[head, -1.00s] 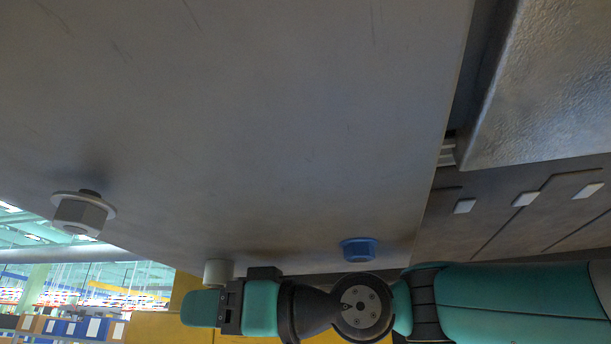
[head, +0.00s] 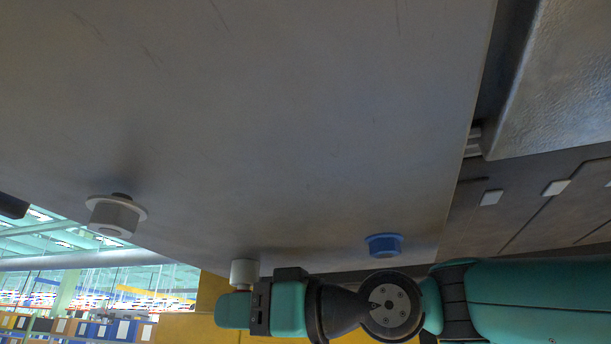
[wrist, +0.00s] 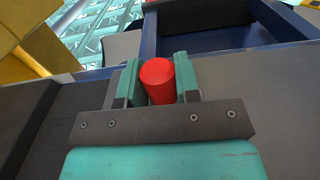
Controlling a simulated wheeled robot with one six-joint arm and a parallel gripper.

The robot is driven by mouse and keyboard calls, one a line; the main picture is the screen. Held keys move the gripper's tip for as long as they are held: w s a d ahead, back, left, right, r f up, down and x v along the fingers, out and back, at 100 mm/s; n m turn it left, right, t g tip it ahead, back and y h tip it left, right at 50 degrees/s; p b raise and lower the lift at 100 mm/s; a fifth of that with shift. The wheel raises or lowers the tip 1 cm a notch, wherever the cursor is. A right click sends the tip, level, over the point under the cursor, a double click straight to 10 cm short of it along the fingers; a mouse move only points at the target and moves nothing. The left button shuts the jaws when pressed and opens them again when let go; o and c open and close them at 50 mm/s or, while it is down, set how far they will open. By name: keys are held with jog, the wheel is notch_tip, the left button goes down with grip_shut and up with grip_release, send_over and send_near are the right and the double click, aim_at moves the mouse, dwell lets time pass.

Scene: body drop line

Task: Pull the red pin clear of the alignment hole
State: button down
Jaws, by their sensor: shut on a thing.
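The red pin (wrist: 158,82) stands between the two teal fingers of my gripper (wrist: 160,78) in the wrist view, with a finger against each side.
A white cylinder (head: 244,272) hangs from the panel just above my gripper. A blue plug (head: 384,245) is above my arm. A washered hex fitting (head: 115,216) hangs at left. In the wrist view, a blue-framed dark opening (wrist: 205,42) and a yellow structure (wrist: 40,50) lie beyond.

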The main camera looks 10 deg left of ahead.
jog(key=shift+f+b, duration=0.7)
jog(key=shift+f, duration=0.1)
notch_tip(320, 180, down, 7)
jog(key=b, duration=0.6)
jog(key=shift+r, duration=0.2)
dwell(0.3)
